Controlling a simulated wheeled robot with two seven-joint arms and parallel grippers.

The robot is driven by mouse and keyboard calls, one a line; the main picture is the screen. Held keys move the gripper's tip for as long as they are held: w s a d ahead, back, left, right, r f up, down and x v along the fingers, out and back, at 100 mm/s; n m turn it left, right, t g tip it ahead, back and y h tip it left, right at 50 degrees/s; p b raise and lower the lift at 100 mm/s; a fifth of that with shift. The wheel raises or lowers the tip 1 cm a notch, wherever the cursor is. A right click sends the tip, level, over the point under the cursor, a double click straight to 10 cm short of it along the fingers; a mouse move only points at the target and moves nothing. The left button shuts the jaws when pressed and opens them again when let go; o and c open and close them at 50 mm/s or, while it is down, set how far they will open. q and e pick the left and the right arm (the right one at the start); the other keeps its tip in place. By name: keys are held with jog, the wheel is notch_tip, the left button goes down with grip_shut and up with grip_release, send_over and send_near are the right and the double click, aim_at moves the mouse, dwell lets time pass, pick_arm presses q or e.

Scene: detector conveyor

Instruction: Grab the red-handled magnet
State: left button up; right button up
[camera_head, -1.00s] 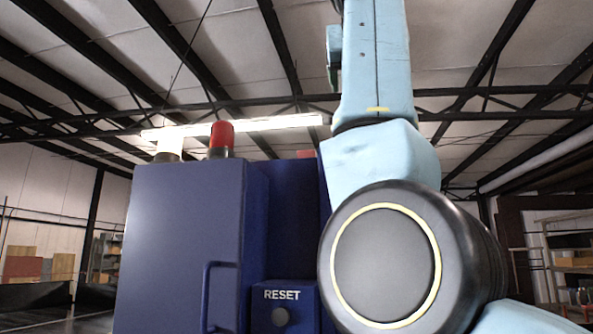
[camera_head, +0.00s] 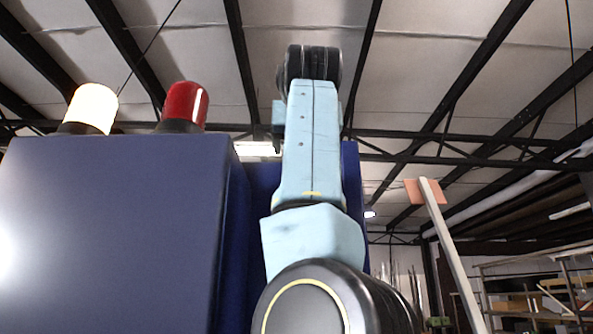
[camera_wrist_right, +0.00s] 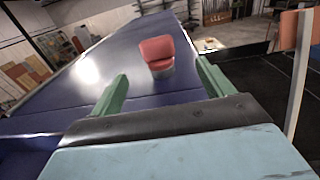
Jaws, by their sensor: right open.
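In the right wrist view, a red block-like piece on a grey base, which looks like the red-handled magnet (camera_wrist_right: 157,53), stands upright on a blue top surface (camera_wrist_right: 100,75). My right gripper (camera_wrist_right: 163,84) has two green fingers spread wide apart. The magnet shows beyond the fingertips, between them in the picture, and nothing is held. In the head view my right arm rises in front of the blue cabinet (camera_head: 110,230); the magnet is not visible there. My left gripper is in neither current view.
A red beacon (camera_head: 185,103) and a lit white beacon (camera_head: 92,108) stand on the cabinet top. A slanted pale post with an orange plate (camera_head: 426,191) is at the right, also in the wrist view (camera_wrist_right: 293,80). Shelves (camera_head: 540,300) stand further right.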

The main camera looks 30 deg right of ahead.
jog(key=p+x, duration=0.1)
jog(key=x, duration=0.1)
jog(key=p+x, duration=0.1)
jog(key=x, duration=0.1)
jog(key=shift+w+r, duration=0.25)
jog(key=shift+w, duration=0.1)
jog(key=p+x, duration=0.1)
jog(key=x, duration=0.2)
jog(key=shift+w+d, duration=0.15)
jog(key=shift+w, duration=0.1)
jog(key=shift+w+d, duration=0.1)
jog(key=shift+w, duration=0.05)
pick_arm(q)
jog(key=w+r, duration=0.1)
jog(key=r, duration=0.1)
jog(key=w+r, duration=0.1)
jog(key=r, duration=0.1)
jog(key=shift+w+d, duration=0.1)
jog(key=shift+w, duration=0.05)
pick_arm(e)
jog(key=shift+c, duration=0.9)
jog(key=c, duration=0.9)
jog(key=shift+c, duration=1)
pick_arm(q)
jog(key=shift+w, duration=0.1)
